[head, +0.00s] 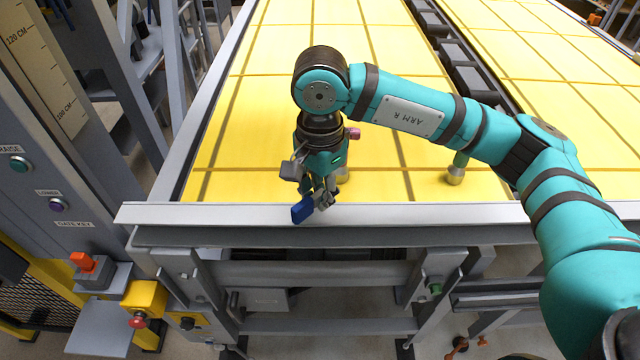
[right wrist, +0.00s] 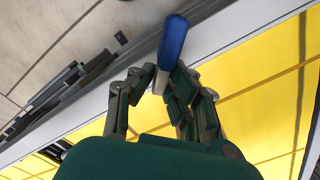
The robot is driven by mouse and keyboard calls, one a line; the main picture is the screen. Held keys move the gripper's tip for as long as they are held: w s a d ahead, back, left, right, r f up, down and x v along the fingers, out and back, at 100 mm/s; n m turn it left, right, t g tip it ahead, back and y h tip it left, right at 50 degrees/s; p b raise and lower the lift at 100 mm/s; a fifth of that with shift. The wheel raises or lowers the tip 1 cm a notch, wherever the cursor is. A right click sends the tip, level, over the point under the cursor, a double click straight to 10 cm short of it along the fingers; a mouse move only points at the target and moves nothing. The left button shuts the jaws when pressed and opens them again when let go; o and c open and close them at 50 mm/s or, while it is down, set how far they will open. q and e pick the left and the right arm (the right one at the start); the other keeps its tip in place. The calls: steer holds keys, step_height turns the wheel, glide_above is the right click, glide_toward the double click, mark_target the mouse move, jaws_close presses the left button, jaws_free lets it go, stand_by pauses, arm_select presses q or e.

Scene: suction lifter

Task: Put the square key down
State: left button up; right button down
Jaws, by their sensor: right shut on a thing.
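My right gripper (head: 319,196) is shut on the square key, whose blue grip (head: 302,209) sticks out past the fingertips. In the head view the key is over the pale front rail (head: 420,212) of the yellow-topped table. Whether it touches the rail is hard to tell. The right wrist view shows the blue grip (right wrist: 173,42) above a grey part, with my gripper's fingers (right wrist: 162,88) on either side. The far end of the key is hidden. My left gripper is not in view.
The yellow, gridded table top (head: 270,120) stretches away behind the rail. On the left stands a control column with buttons and a "GATE KEY" label (head: 73,224). An orange-red piece (head: 83,262) sits on a grey block, beside a yellow box (head: 145,297) with a red button.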

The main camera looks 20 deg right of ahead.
mark_target(319, 194)
steer(key=shift+w+d, duration=0.25)
steer(key=shift+w, duration=0.65)
steer(key=shift+w+d+p, duration=0.1)
steer(key=shift+w+p, duration=0.3)
step_height(319, 194, down, 3)
steer(key=shift+f+p, duration=0.15)
steer(key=shift+p, duration=0.9)
steer(key=shift+f, duration=0.2)
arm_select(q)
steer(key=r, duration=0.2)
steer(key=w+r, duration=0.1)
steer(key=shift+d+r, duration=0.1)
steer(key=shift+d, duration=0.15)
arm_select(e)
steer(key=shift+f, duration=0.1)
steer(key=shift+f+b, duration=0.1)
steer(key=shift+b, duration=0.25)
steer(key=c, duration=1.3)
jaws_free()
steer(key=shift+c, duration=0.2)
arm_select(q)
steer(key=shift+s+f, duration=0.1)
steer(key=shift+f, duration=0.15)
